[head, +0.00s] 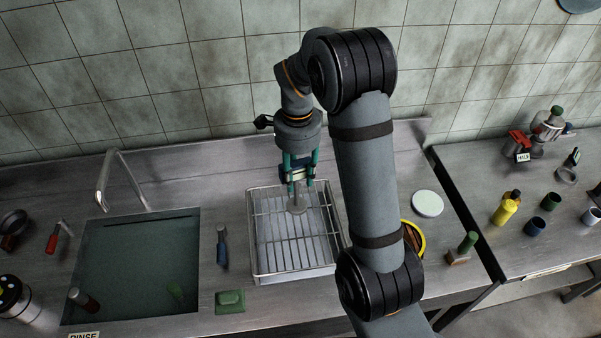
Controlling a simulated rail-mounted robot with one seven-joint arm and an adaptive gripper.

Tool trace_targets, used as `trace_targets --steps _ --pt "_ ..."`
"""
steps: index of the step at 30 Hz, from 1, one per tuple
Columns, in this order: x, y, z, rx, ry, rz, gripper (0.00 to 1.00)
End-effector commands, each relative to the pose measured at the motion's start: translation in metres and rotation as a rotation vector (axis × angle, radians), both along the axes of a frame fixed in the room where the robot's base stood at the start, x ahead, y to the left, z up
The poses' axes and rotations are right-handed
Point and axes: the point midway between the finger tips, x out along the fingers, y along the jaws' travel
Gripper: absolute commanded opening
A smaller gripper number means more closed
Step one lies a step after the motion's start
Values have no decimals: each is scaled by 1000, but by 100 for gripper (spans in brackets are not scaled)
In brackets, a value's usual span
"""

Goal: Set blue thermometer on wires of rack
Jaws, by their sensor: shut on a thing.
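My gripper (299,182) points down over the wire rack (260,268), near its back end. Its teal fingers are shut on what appears to be the blue thermometer (297,204); a dark blue part shows between the fingers, and a pale stem runs down to a grey round end. The fingers hide much of it. The round end is over the rack's wires; I cannot tell whether it touches them. The rack stands on the steel counter, with light wires over a pale tray.
A white disc (427,203) and a yellow-rimmed round thing (414,240) are at right. My arm hides counter right of the rack.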

Motion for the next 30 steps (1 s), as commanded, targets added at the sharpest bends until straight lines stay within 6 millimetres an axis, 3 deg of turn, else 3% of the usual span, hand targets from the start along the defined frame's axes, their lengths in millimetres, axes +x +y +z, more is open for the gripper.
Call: trace_targets --steps 17,30 --pt "-2 0 -2 2 -3 40 0" --pt "-2 0 -44 1 -3 39 0"
